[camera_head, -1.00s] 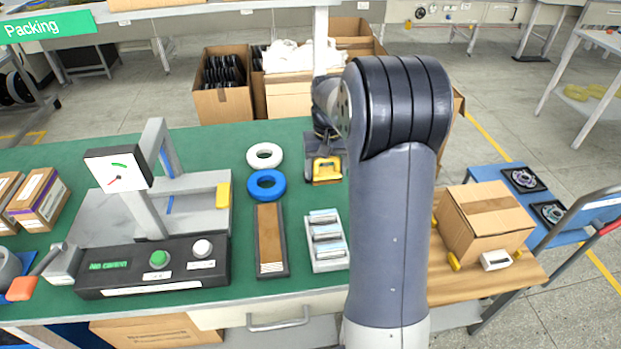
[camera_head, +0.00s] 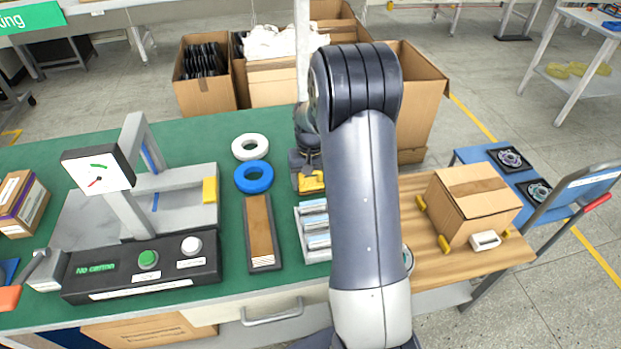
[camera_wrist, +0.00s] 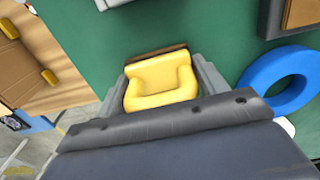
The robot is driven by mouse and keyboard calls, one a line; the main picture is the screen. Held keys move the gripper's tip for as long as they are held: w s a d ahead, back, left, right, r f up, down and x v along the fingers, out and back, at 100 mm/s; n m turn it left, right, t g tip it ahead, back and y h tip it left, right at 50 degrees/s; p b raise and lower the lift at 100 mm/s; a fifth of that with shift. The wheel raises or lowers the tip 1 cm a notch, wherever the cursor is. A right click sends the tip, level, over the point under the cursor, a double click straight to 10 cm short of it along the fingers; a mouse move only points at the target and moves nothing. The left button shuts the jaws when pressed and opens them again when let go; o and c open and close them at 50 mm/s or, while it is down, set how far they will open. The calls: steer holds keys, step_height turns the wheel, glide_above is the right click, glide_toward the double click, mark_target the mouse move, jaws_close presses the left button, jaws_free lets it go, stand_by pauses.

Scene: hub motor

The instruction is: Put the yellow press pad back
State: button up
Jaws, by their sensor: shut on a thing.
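The yellow press pad (camera_wrist: 158,78) is between the fingers of my gripper (camera_wrist: 162,85) in the wrist view, with a thin brown edge along its far side. My gripper is shut on it. In the head view the pad (camera_head: 311,182) shows below my gripper (camera_head: 309,180), at the green bench's right side, just behind the grey tray. Whether the pad touches the bench I cannot tell. The press (camera_head: 130,205) stands at the left of the bench, with a dial, a front control box and a yellow piece (camera_head: 210,190) at its right side.
A blue ring (camera_head: 254,188) and a white ring (camera_head: 250,137) lie left of my gripper. A brown-topped block (camera_head: 261,235) and a grey slotted tray (camera_head: 303,228) lie in front. A carton (camera_head: 472,200) stands on the wooden table at right.

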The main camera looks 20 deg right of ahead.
steer(key=shift+f, duration=0.15)
steer(key=o, duration=0.9)
step_height(320, 180, up, 12)
steer(key=shift+r, duration=0.25)
